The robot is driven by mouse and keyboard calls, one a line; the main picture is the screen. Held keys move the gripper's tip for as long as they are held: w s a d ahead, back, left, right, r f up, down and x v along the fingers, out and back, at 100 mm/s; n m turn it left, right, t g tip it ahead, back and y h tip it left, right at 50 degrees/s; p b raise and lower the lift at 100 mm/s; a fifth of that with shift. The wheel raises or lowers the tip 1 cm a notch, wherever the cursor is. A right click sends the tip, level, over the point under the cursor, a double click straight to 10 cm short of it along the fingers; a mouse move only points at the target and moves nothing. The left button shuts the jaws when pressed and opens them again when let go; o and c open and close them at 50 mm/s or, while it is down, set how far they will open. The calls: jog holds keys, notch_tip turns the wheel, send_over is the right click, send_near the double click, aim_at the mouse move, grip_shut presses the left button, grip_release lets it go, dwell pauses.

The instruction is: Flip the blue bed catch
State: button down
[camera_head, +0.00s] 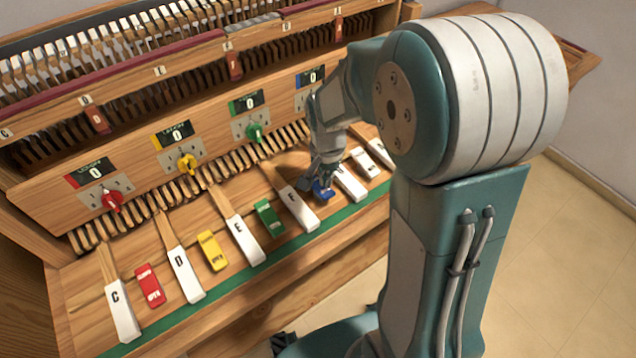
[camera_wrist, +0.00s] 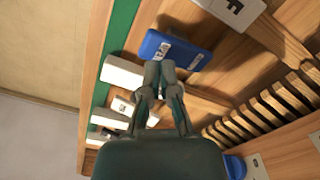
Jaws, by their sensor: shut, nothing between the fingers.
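The blue bed catch (camera_wrist: 165,46) lies on the wooden key bed in the wrist view, between white keys, with lettering at its end nearer my fingers. In the head view the blue catch (camera_head: 321,192) is mostly covered by my gripper (camera_head: 325,172). My gripper (camera_wrist: 161,68) is shut and empty. Its fingertips overlap the lettered edge of the catch in the wrist view. I cannot tell whether they press on it or hover just above.
Red (camera_head: 149,285), yellow (camera_head: 212,250) and green (camera_head: 269,218) catches lie along the bed among white lettered keys. A white key (camera_wrist: 122,72) lies close beside my fingers. Behind stands a wooden panel with coloured knobs, including a green knob (camera_head: 254,131). The floor in front is clear.

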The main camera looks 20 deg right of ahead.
aim_at(325, 191)
jog(key=shift+f, duration=1.55)
dwell(1.1)
jog(key=shift+r, duration=3.55)
jog(key=shift+r, duration=0.1)
jog(key=s+a+r+n+t, duration=0.1)
jog(key=s+r+n+t, duration=0.4)
jog(key=s+r, duration=0.8)
jog(key=shift+s+r+n+t, duration=0.25)
jog(key=shift+s+n+t, duration=0.05)
jog(key=shift+s+n, duration=1.45)
